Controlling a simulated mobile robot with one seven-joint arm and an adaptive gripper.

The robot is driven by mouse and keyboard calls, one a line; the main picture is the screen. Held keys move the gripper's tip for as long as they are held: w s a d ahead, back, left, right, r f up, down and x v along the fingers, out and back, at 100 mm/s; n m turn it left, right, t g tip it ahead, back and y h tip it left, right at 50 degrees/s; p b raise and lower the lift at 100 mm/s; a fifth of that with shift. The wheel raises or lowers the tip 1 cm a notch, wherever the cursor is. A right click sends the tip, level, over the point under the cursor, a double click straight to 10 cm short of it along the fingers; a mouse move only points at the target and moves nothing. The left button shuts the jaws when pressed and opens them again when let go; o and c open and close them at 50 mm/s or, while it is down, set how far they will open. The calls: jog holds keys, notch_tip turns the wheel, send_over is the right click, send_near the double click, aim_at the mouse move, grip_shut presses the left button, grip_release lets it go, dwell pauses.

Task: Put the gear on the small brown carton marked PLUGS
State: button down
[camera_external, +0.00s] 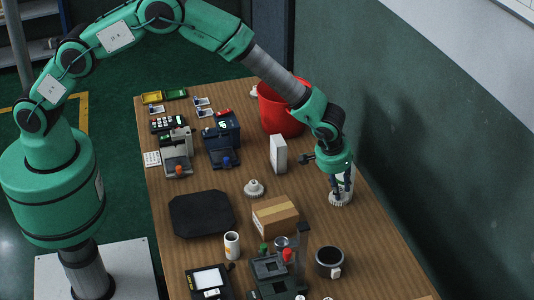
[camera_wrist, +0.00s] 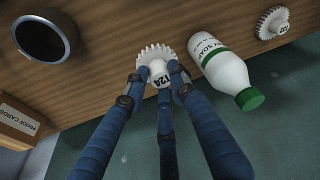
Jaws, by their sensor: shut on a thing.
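My gripper (camera_external: 341,188) is over the right side of the table. Its blue fingers are shut on a white toothed gear (camera_wrist: 155,62) with dark characters on its hub. The gear also shows under the gripper in the external view (camera_external: 340,199); whether it touches the table I cannot tell. A brown carton with a tape strip (camera_external: 275,217) stands to the left and nearer the camera; I read no label on it there. Another brown carton (camera_wrist: 18,120), marked PROOF CARDS, shows at the wrist view's lower left. I read PLUGS nowhere.
A dark mug (camera_external: 330,262) stands nearer the camera than my gripper. A further gear (camera_external: 254,188), white box (camera_external: 278,155) and red bucket (camera_external: 281,112) are on the table.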

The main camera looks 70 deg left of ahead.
jog(key=s+a+b, duration=0.1)
jog(key=s+a, duration=0.2)
jog(key=s, duration=0.8)
jog(key=s+a+r+m+b, duration=0.1)
jog(key=s+a, duration=0.3)
jog(key=s, duration=0.7)
jog(key=s+a+r+b, duration=0.1)
jog(key=s+a, duration=0.2)
jog(key=s, duration=0.9)
jog(key=shift+a+b, duration=0.3)
jog(key=shift+b, duration=0.1)
jog(key=shift+w, duration=0.15)
send_over(274, 210)
jog(key=shift+d+f+b, duration=0.1)
jog(key=shift+f+b, duration=0.25)
jog(key=shift+f, duration=0.45)
jog(key=shift+f, duration=0.1)
jog(key=shift+f+b, duration=0.35)
jog(key=shift+f, duration=1.3)
jog(key=shift+f, duration=0.2)
jog(key=c, duration=1.4)
grip_release()
jog(key=shift+c, duration=0.2)
jog(key=shift+r, duration=0.1)
